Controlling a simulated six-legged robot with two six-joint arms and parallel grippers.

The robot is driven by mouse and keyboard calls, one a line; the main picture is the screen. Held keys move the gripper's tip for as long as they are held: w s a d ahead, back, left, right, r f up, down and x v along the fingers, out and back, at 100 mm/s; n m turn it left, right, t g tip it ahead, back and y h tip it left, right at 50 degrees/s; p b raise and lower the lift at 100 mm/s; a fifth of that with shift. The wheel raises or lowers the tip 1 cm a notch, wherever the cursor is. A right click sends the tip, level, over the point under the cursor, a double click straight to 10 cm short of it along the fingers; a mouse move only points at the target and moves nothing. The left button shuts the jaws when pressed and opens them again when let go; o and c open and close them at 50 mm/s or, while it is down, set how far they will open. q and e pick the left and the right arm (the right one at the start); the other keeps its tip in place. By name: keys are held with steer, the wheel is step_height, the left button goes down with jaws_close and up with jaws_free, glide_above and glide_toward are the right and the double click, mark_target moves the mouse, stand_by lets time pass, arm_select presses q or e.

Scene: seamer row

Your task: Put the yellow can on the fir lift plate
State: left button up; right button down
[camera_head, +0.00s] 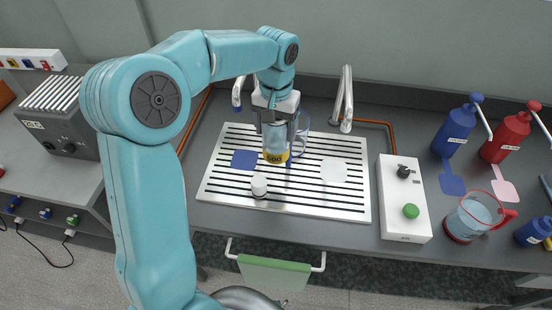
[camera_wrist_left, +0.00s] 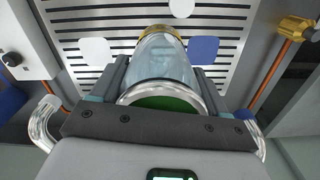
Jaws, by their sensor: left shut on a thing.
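My left gripper (camera_head: 277,122) is shut on a clear, bluish cylinder with a yellow band (camera_head: 275,157) at its lower end, which I take to be the yellow can. The band has dark marking on it. In the left wrist view the can (camera_wrist_left: 160,60) lies between the two fingers, with green showing inside its near end and a gold rim at its far end. It is over the slotted metal board (camera_head: 222,186); I cannot tell whether it touches. I cannot make out a fir lift plate. My right gripper is not in view.
A tap (camera_head: 343,98) stands behind. To the right are a white control box (camera_head: 402,197), a red-handled jug (camera_head: 472,218), a blue bottle (camera_head: 456,130) and a red bottle (camera_head: 506,136).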

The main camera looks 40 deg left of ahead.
mark_target(276, 145)
arm_select(q)
step_height(276, 145, down, 6)
steer(key=shift+s+d+r, duration=0.1)
steer(key=shift+d+r, duration=0.05)
steer(key=shift+f, duration=2.65)
steer(key=shift+f, duration=0.15)
steer(key=o, duration=1.5)
